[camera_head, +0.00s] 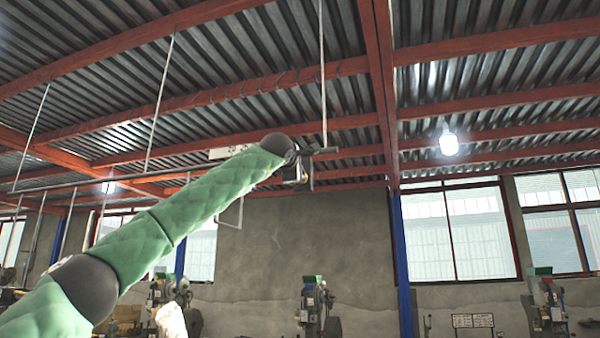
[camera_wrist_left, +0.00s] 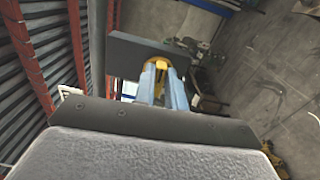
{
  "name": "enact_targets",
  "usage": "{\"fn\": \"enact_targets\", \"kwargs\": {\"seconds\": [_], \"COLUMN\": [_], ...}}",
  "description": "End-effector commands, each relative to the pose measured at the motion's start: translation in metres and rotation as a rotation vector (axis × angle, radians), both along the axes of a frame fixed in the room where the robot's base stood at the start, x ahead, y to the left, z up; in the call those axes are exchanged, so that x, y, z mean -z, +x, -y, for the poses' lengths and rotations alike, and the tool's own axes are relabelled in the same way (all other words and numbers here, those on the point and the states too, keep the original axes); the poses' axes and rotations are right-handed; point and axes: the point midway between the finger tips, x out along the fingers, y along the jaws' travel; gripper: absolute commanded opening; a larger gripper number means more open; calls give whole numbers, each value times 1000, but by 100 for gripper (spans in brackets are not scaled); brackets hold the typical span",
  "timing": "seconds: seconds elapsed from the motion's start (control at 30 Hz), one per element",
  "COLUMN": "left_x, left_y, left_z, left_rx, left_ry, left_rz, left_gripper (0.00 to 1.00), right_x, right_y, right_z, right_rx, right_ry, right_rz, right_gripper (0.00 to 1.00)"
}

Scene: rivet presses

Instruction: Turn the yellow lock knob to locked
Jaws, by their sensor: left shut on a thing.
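The yellow lock knob (camera_wrist_left: 181,64) shows in the left wrist view, in front of a dark rectangular plate (camera_wrist_left: 128,50). My left gripper (camera_wrist_left: 162,72) has its two pale blue fingers around the knob, shut on it. The fingers hide part of the knob, and I cannot read any lock marking or tell its angle. In the head view my left arm reaches up from the lower left, and the left gripper (camera_head: 303,172) is small at its end, beside a thin metal bar. The knob cannot be made out there. My right gripper is in neither view.
Red roof beams (camera_head: 378,80) and thin hanging rods are overhead. A grey wall (camera_head: 260,245) with windows (camera_head: 458,235) stands behind. Several machines (camera_head: 318,308) stand low along the wall. Open air surrounds much of the raised arm.

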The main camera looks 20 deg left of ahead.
Motion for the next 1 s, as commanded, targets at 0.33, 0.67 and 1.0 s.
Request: {"fn": "enact_targets", "kwargs": {"seconds": [0.33,0.67,1.0], "left_x": [4,5,3], "left_y": [1,2,1], "left_z": [1,2,1], "left_rx": [1,1,0], "left_ry": [65,67,66], "left_rz": [-3,-3,-1], "left_gripper": [0,0,34], "right_x": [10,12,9], "right_y": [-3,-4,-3], "right_z": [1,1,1], "right_rx": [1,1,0], "right_ry": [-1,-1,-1], "right_rz": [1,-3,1], "right_gripper": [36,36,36]}}
